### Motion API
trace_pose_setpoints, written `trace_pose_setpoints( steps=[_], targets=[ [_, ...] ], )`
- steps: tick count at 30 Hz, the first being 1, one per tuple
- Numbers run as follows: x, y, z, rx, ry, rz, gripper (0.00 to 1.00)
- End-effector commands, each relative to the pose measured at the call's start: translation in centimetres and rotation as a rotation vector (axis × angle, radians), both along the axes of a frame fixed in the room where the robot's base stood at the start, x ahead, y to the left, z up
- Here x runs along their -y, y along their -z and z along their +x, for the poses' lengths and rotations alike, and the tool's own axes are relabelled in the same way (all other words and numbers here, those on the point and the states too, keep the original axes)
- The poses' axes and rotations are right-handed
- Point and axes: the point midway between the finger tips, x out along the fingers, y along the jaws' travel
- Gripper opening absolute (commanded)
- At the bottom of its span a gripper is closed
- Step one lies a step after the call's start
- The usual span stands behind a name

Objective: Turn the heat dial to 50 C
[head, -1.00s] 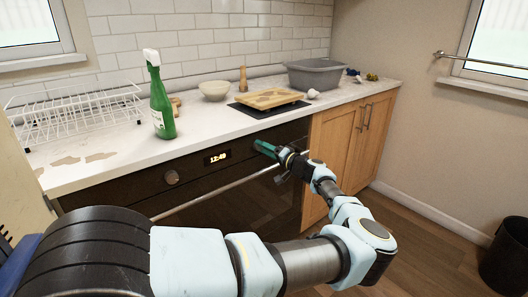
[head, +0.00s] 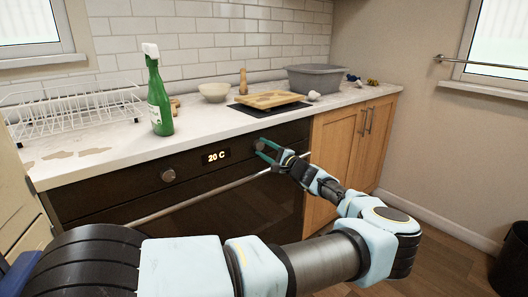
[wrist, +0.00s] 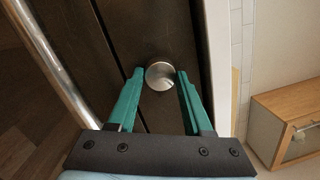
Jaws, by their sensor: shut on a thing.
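The heat dial (wrist: 160,75) is a round silver knob on the black oven front, seen between my fingertips in the wrist view. In the head view it is the right-hand knob (head: 261,144). My gripper (head: 261,149), with green fingers, is shut on this dial, one finger on each side; it also shows in the wrist view (wrist: 160,78). The oven display (head: 216,156) reads "20 C". A second knob (head: 168,175) sits left of the display, untouched.
A long oven handle bar (head: 190,200) runs below the knobs. The worktop (head: 205,122) above holds a green spray bottle (head: 158,100), a white dish rack (head: 75,115), a bowl (head: 213,92), a wooden tray (head: 270,101) and a grey tub (head: 314,78).

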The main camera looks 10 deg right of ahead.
Motion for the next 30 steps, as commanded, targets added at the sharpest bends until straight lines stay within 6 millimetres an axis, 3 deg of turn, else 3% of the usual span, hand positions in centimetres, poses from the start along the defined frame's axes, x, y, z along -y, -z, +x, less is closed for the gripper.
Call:
trace_pose_setpoints(
  steps=[10, 26, 27, 30],
  targets=[
    [0.20, 0.09, -0.03, -0.060, 0.005, 0.122, 0.00],
    [0.23, 0.11, -0.02, -0.070, 0.007, 0.143, 0.00],
    [0.22, 0.12, -0.02, -0.070, 0.007, 0.143, 0.53],
    [0.18, 0.11, -0.02, -0.070, 0.004, 0.142, 0.64]
  ],
)
